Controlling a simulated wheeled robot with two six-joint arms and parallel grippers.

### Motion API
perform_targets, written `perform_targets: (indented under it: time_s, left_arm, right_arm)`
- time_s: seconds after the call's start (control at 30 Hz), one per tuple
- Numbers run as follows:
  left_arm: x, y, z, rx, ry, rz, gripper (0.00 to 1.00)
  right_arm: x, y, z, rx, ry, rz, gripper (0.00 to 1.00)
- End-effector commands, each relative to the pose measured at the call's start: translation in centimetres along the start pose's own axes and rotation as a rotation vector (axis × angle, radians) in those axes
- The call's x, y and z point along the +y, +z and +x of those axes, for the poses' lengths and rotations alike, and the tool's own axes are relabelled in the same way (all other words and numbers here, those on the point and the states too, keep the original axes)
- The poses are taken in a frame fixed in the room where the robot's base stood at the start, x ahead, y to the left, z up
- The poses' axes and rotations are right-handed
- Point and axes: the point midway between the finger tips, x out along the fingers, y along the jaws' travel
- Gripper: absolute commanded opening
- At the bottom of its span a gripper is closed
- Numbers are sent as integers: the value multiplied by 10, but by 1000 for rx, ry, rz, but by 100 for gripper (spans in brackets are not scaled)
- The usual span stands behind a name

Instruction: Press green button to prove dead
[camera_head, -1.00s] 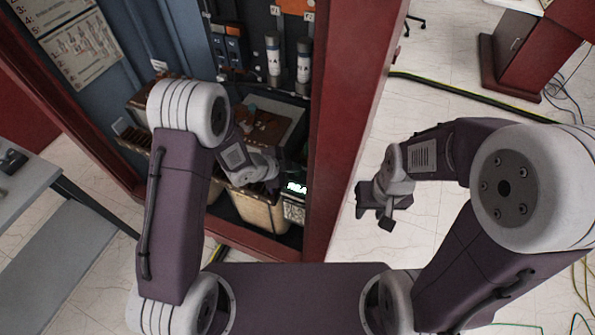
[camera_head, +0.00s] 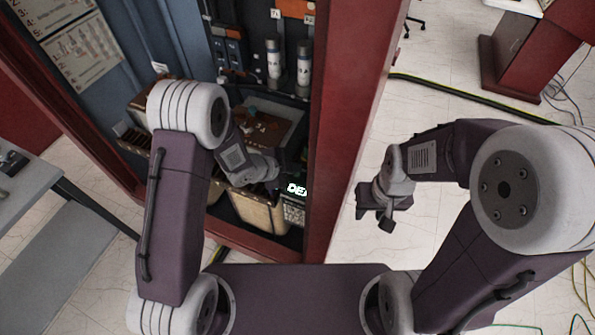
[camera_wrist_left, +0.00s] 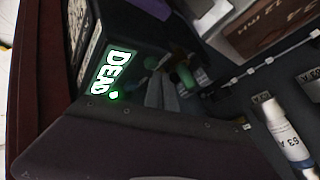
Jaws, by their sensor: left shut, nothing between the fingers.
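A lit display (camera_head: 296,189) in the open cabinet shows the start of a word in the head view. My left gripper (camera_wrist_left: 163,93) is shut and empty, inside the cabinet close to the display. In the head view its fingertips are dark and hard to see. My right gripper (camera_head: 376,218) hangs outside the cabinet, over the floor.
The red cabinet post (camera_head: 350,120) stands between my two arms. Two white-labelled cylinders (camera_head: 288,65) are mounted on the cabinet's back panel. A light bin (camera_head: 258,210) sits beside the display. A grey table (camera_head: 50,220) stands at the left.

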Motion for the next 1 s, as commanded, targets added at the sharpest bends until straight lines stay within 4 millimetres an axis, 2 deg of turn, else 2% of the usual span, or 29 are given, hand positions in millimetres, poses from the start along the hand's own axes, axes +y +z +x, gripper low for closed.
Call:
perform_targets:
  time_s: [0.07, 0.43, 0.9, 1.0]
  left_arm:
    - [-3, -3, -4, 0, 0, 0, 0]
    - [-4, -4, -6, 0, 0, 0, 0]
    - [-28, -28, -38, 0, 0, 1, 0]
    - [-29, -29, -40, 0, 0, 0, 0]
  right_arm:
    - [0, -1, -6, 0, 0, 0, 36]
    - [0, -1, -7, 0, 0, 0, 36]
    - [-1, -5, -48, 0, 0, 0, 36]
    - [-1, -5, -50, 0, 0, 0, 36]
